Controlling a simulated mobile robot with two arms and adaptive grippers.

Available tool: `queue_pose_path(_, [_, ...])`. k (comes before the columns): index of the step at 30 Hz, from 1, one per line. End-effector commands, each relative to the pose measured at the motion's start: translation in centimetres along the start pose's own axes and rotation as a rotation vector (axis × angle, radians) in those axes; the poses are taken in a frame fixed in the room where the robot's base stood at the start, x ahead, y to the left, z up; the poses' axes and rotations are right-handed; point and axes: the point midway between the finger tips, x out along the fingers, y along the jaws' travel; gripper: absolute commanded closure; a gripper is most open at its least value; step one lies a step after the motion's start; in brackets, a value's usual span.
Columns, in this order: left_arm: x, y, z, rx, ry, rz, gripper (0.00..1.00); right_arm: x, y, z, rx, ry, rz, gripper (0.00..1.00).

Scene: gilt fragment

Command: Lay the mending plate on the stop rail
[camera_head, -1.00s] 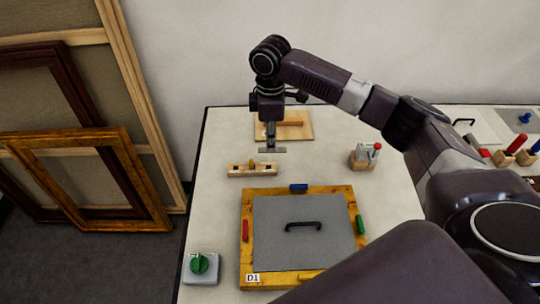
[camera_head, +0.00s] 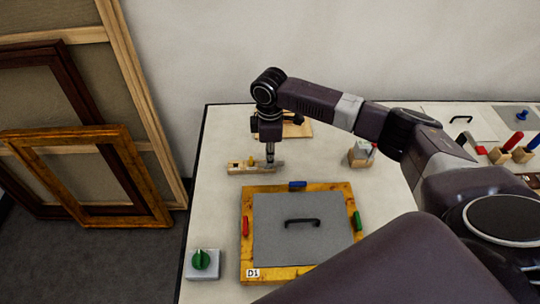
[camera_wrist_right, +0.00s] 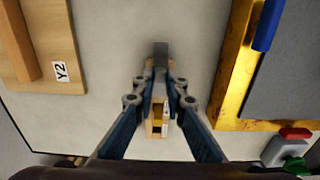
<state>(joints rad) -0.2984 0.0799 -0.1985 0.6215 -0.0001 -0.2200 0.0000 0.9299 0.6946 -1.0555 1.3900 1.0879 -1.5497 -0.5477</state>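My right gripper (camera_head: 270,143) points down over the near right end of a short wooden rail (camera_head: 238,169) with a yellow peg; this seems to be the stop rail. The gripper is shut on a small grey metal plate, apparently the mending plate (camera_head: 270,159). The plate is seen nearly edge-on in the head view. In the right wrist view the plate (camera_wrist_right: 160,52) sticks out beyond the fingertips (camera_wrist_right: 160,78), and the rail (camera_wrist_right: 152,128) runs beneath them. I cannot tell whether plate and rail touch. My left gripper is out of view.
A gilt frame (camera_head: 248,222) with a grey handled panel (camera_head: 305,240) lies in front. A board labelled Y2 (camera_wrist_right: 20,75) with a wooden bar lies behind. A block with tools (camera_head: 361,155) stands right; a green-knobbed box (camera_head: 203,265) stands front left.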

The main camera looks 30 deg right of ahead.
Motion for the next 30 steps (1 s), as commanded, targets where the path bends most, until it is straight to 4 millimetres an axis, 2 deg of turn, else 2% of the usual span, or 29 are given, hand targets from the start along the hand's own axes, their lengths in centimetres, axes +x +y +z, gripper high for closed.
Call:
queue_pose_path(1, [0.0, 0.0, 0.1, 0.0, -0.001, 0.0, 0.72, 0.0, 0.0, 0.0, 0.0, 0.0, 0.0, 0.81])
queue_pose_path(4, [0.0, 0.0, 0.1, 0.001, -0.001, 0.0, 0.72, 0.0, 0.0, 0.0, 0.0, 0.0, 0.0, 0.72])
queue_pose_path(12, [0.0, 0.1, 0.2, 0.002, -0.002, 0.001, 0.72, -0.1, 0.0, 0.0, 0.0, 0.0, 0.001, 0.72])
queue_pose_path(16, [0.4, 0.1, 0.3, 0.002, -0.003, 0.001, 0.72, -1.0, 0.1, -0.1, -0.001, 0.002, 0.003, 0.72])
queue_pose_path(20, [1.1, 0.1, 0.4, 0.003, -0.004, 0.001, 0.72, -3.2, 0.1, -0.1, 0.0, 0.004, 0.004, 0.72])
queue_pose_path(30, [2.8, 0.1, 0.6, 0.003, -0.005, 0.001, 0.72, -10.1, 0.1, -0.1, 0.0, 0.002, 0.003, 0.72])
